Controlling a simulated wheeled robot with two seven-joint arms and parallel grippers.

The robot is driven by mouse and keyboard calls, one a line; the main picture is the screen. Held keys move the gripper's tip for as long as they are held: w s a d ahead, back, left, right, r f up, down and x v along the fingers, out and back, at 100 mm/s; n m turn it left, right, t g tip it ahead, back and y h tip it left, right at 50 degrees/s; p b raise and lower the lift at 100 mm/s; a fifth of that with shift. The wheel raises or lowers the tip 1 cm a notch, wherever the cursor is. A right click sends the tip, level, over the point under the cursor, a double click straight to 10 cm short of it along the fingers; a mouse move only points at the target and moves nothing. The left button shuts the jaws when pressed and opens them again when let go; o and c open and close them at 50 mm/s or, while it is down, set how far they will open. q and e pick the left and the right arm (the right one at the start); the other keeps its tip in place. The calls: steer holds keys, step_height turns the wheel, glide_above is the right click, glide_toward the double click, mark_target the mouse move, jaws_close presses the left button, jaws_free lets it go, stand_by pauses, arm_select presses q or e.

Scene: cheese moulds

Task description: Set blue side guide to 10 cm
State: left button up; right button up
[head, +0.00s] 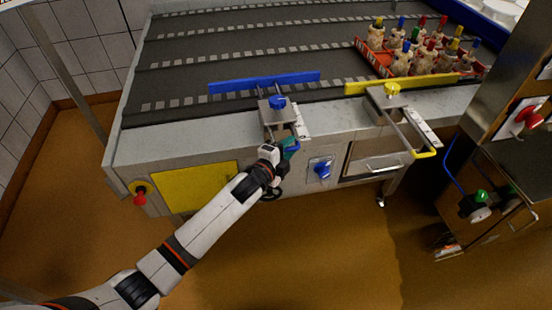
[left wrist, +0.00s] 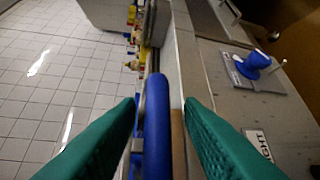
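The blue side guide (head: 264,82) is a long blue bar lying across the front of the dark conveyor in the head view. Its blue clamp knob (head: 277,102) sits on a metal bracket beside a white scale strip (head: 301,122); the scale marks are too small to read. My left gripper (head: 289,148) is at the guide's front handle, below the bracket. In the left wrist view the blue handle (left wrist: 157,125) lies between my two green fingers (left wrist: 160,104), which stand apart with a gap at the right finger. My right gripper is out of view.
A yellow side guide (head: 402,84) with its own yellow knob (head: 393,88) stands to the right. A red crate (head: 372,60) of bottle-like items is on the conveyor. A blue switch (head: 322,170) sits on the front panel, right of my gripper. A steel machine (head: 510,110) stands at right.

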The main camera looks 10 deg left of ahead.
arm_select(q)
steer(key=v, duration=1)
steer(key=shift+s+p, duration=0.25)
steer(key=shift+p, duration=0.05)
steer(key=shift+a+f, duration=0.1)
steer(key=s+a+f+n+g+y+p, duration=0.15)
steer(key=s+a+f+n, duration=0.3)
steer(key=f, duration=0.55)
steer(key=s+a+f+n+g+y+p, duration=0.1)
steer(key=s+a+f+n+g+y, duration=0.3)
steer(key=f, duration=0.5)
steer(key=s+a+f+n+g+y+p, duration=0.1)
steer(key=s+a+f+n, duration=0.3)
steer(key=f, duration=0.6)
steer(key=s+a+f+n+g+p, duration=0.1)
steer(key=s+f, duration=0.3)
steer(key=s, duration=0.7)
steer(key=s+a+f+n+g, duration=0.1)
steer(key=s+f+n+g, duration=0.2)
steer(key=s, duration=0.8)
steer(key=s+a+f+n+g+y+p, duration=0.1)
steer(key=s+f+n+g, duration=0.2)
steer(key=s, duration=0.8)
step_height(320, 180, down, 2)
steer(key=shift+s+f+p, duration=0.2)
steer(key=shift+p, duration=0.15)
